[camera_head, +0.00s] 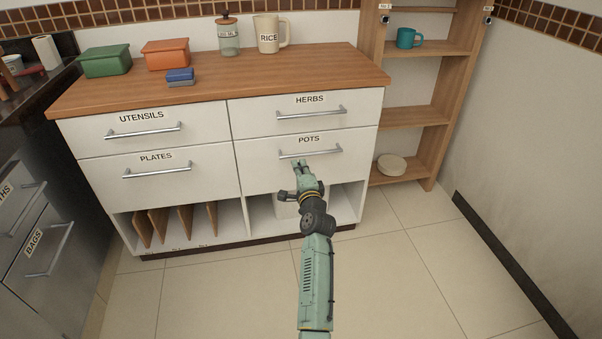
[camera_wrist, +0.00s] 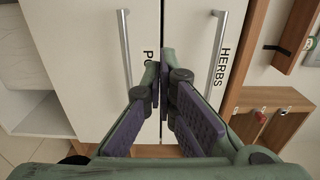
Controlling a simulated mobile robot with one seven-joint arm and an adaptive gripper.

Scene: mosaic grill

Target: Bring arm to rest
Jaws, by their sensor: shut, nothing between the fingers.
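My gripper (camera_head: 299,166) is at the end of my green arm, which reaches forward from the bottom of the head view. It is in front of the white POTS drawer (camera_head: 262,165), close to its metal handle (camera_head: 310,152). I cannot tell whether it touches the handle. In the wrist view the gripper's fingers (camera_wrist: 164,58) come together at their tips with nothing between them. The POTS handle (camera_wrist: 125,50) and the HERBS handle (camera_wrist: 216,55) stand on either side of the fingers there. The POTS and HERBS drawers look shut.
The wooden counter (camera_head: 215,88) holds a green box (camera_head: 105,62), an orange box (camera_head: 166,56), a blue block (camera_head: 180,77), a glass jar (camera_head: 229,40) and a RICE pitcher (camera_head: 268,35). A wooden shelf (camera_head: 412,117) stands at right. The tiled floor (camera_head: 400,270) is clear.

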